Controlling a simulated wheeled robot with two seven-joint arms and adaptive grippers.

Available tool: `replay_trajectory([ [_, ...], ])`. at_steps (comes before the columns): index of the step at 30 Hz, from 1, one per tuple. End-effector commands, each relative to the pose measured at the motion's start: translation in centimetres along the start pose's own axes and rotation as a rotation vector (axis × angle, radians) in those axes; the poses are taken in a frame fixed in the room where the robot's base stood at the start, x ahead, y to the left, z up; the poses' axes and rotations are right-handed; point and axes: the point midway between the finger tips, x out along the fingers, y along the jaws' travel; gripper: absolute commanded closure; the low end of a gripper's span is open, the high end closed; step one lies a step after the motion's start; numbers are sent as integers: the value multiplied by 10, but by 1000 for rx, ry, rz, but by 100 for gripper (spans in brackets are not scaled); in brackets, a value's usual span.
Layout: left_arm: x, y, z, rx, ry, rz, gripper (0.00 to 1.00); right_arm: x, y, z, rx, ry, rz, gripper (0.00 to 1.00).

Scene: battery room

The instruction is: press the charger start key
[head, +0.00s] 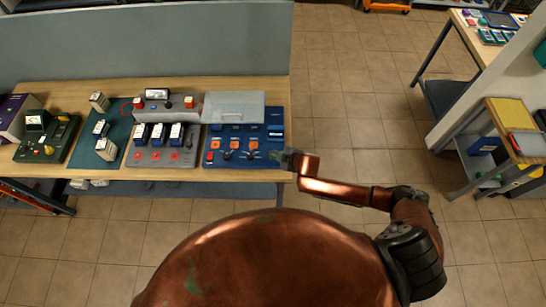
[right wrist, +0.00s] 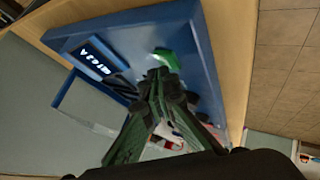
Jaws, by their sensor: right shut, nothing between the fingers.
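The blue charger (head: 278,120) stands on the right end of the wooden bench, with several orange parts, black parts and a red part on its top. In the right wrist view, the charger (right wrist: 205,45) carries a lit display (right wrist: 97,60) and a green key (right wrist: 167,58). My right gripper (head: 280,156) is at the right front corner of the charger, and hides the green key there. Its fingertips (right wrist: 160,76) are shut and empty, right beside the green key; whether they touch it I cannot tell. My left gripper is not in view.
A grey unit (head: 155,157) with several batteries stands left of the charger. Left of that lie a dark green mat (head: 113,133) with batteries and a dark tester (head: 48,138). A grey panel rises behind the bench. Open tiled floor lies to the right.

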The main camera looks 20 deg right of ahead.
Motion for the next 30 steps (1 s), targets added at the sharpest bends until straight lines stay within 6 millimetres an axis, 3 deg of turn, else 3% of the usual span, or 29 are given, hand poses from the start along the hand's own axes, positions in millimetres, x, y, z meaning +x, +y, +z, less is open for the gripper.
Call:
replay_trajectory([
  [30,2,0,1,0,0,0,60,5,-4,4,0,-1,0,100],
])
